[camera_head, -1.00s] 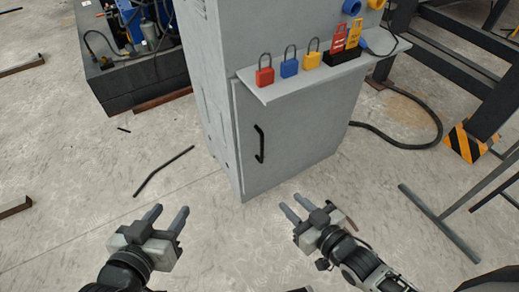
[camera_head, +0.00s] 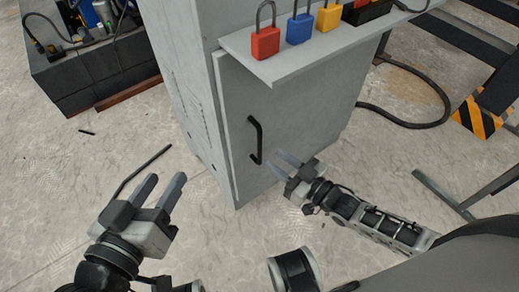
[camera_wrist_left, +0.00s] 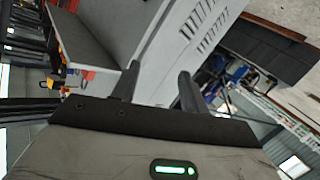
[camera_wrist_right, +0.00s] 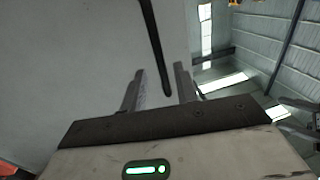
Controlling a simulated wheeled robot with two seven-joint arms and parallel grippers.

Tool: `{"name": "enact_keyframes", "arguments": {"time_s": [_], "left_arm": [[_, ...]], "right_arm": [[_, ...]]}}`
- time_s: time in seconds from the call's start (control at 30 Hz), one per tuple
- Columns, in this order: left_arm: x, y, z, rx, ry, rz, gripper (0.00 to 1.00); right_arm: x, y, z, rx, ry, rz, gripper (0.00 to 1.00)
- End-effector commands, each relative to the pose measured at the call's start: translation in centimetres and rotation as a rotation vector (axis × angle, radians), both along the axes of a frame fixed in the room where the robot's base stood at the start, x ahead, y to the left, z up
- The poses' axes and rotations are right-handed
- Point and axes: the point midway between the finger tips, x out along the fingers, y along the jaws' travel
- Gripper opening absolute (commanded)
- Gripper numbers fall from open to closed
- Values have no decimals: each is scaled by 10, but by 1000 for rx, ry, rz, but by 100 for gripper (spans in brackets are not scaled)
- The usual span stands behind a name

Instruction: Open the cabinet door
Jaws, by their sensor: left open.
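The grey cabinet door (camera_head: 285,125) is shut, with a black bar handle (camera_head: 255,140) upright near its left edge. My right gripper (camera_head: 282,161) is in front of the door, just right of and slightly below the handle, and looks open and empty. In the right wrist view the handle (camera_wrist_right: 156,50) runs down toward the space between the fingers (camera_wrist_right: 160,90), apart from them as far as I can tell. My left gripper (camera_head: 161,190) is open and empty, left of the cabinet over the floor. It also shows open in the left wrist view (camera_wrist_left: 156,85).
A shelf (camera_head: 320,50) above the door juts out, holding red (camera_head: 265,42), blue (camera_head: 299,30) and yellow (camera_head: 328,17) padlocks. A thin rod (camera_head: 143,170) lies on the floor at left. Dark metal frames and a hose (camera_head: 400,120) are at right. The floor before the door is clear.

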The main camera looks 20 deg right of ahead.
Motion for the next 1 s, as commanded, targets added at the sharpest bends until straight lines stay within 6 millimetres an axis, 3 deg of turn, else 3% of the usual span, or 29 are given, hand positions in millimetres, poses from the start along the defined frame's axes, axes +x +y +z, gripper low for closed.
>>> {"name": "enact_keyframes", "arguments": {"time_s": [0.1, 0.3, 0.77, 0.87, 1.0], "left_arm": [[0, -2, -1, -39, -7, -2, 44], [0, -4, 0, -86, -6, -6, 44], [2, -5, 11, -115, -30, -9, 44], [2, -5, 12, -115, -31, -9, 44], [3, -5, 11, -113, -30, -8, 44]], "right_arm": [[23, 14, -2, 2, -3, -1, 30], [48, 28, -2, 1, 0, -1, 30], [57, 35, 0, 0, 1, 0, 30], [57, 35, 0, 0, 1, -1, 3], [57, 35, 0, -1, 1, 0, 0]]}}
